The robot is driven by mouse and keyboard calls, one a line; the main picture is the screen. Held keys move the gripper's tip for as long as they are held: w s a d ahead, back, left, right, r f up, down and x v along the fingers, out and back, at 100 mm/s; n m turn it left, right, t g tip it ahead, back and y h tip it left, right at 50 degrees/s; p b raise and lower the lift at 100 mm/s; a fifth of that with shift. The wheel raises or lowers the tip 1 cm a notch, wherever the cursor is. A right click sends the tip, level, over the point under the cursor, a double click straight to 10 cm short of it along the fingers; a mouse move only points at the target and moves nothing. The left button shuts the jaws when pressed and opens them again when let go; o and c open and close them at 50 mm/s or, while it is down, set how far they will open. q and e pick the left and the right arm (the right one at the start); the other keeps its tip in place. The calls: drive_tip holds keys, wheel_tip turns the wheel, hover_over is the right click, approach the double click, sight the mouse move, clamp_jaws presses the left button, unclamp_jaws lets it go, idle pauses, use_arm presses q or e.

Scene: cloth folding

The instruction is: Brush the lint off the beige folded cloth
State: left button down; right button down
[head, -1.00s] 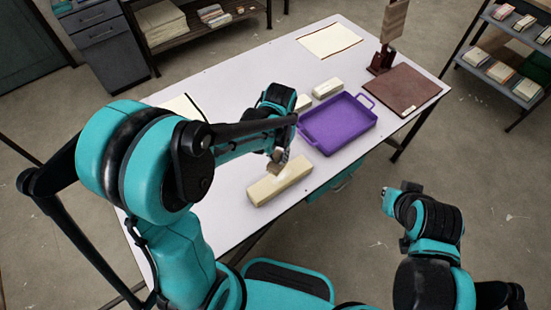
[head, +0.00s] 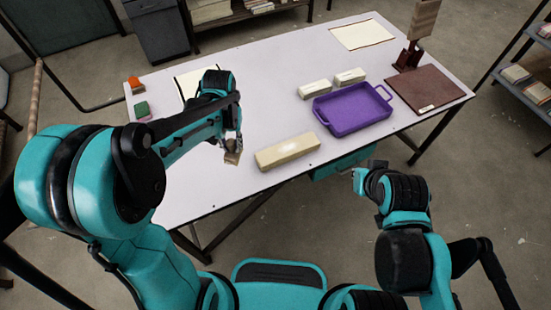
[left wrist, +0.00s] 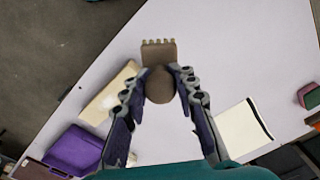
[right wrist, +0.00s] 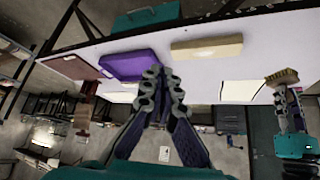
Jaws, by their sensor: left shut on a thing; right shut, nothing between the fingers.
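The beige folded cloth (head: 287,152) lies as a long block near the table's front edge, with a paler patch on its top. It also shows in the left wrist view (left wrist: 108,92). My left gripper (head: 233,147) is shut on a brown brush (left wrist: 160,85), whose bristle end points away from the fingers. The brush is just left of the cloth and apart from it, over bare table. My right gripper (right wrist: 160,75) is shut and empty, off the table's front edge at the right. Single lint bits are too small to tell.
A purple tray (head: 388,122) stands right of the cloth, with two small pale blocks (head: 314,89) behind it. A brown board (head: 425,90) and a stand (head: 408,57) are at the right. Green (head: 141,109) and orange (head: 135,84) blocks lie far left. The table's middle is clear.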

sight(303, 148)
use_arm(q)
drive_tip(key=shift+w+a, duration=0.1)
drive_tip(key=shift+a, duration=0.1)
use_arm(e)
drive_tip(key=shift+w+a, duration=0.15)
drive_tip(key=shift+w, duration=0.05)
